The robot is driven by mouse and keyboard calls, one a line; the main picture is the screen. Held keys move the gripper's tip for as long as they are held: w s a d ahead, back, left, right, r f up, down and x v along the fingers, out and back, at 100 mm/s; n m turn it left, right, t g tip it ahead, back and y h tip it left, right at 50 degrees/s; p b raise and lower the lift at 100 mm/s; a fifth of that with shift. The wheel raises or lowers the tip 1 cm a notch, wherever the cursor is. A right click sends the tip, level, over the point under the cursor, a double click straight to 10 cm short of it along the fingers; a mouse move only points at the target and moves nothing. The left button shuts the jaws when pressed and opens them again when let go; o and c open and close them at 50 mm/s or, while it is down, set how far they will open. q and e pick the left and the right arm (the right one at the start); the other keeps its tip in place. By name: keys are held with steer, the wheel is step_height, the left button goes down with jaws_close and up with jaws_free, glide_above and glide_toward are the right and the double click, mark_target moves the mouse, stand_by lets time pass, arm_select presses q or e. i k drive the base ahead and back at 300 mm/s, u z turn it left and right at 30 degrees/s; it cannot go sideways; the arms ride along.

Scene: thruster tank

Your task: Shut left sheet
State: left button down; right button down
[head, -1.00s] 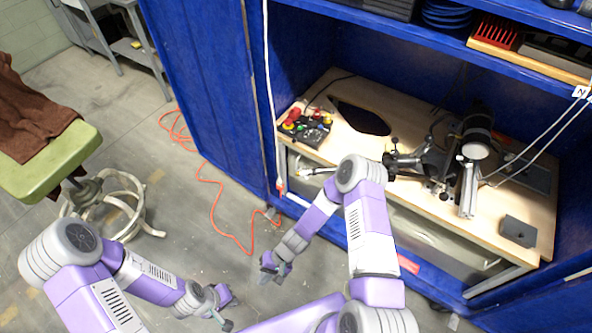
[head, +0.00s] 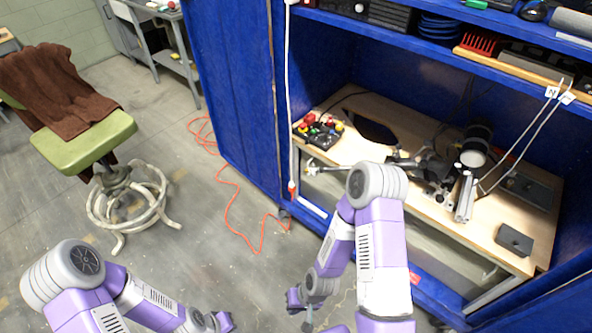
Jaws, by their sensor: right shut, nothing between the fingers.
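The left sheet (head: 235,90) is a tall blue panel at the left of the blue tank enclosure. It stands swung outward, and the enclosure's front is open beside it. My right gripper (head: 305,306) is shut and empty, low in the picture over the floor. It is apart from the left sheet, below and to the right of its bottom edge. My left gripper (head: 217,323) is at the bottom edge, partly cut off, also apart from the sheet. I cannot tell whether it is open.
An orange cable (head: 237,205) lies on the floor by the sheet. A green stool (head: 90,143) with a brown towel stands at the left. A wooden bench (head: 420,125) with equipment fills the enclosure. Another blue panel (head: 545,300) is at lower right. Floor between stool and enclosure is mostly clear.

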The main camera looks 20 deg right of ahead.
mark_target(327, 190)
steer(key=u, duration=0.15)
steer(key=i, duration=0.95)
steer(key=z, duration=0.3)
